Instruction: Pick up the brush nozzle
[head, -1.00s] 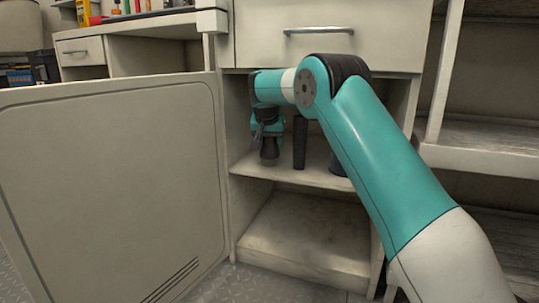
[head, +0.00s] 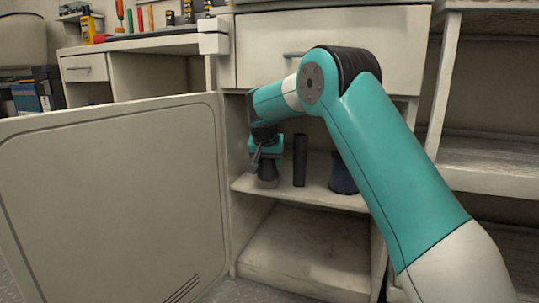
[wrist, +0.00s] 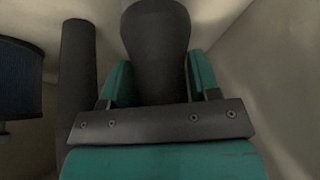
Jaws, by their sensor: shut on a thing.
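The brush nozzle (head: 267,181) is a dark grey piece with a wide rounded end. It is at the left of the cabinet's middle shelf (head: 328,197), left of a black tube. My gripper (head: 266,150) reaches down onto it and is shut on it. In the wrist view the teal fingers of my gripper (wrist: 160,82) press on both sides of the nozzle (wrist: 158,45). The nozzle's lower part is hidden behind the gripper's dark crossbar there. I cannot tell whether the nozzle touches the shelf.
The upright black tube (head: 300,160) stands close to the right of the nozzle; a blue cylinder (head: 342,176) is farther right, partly behind my arm. The open cabinet door (head: 110,200) is at left, a drawer (head: 330,45) above. The lower compartment (head: 310,245) looks empty.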

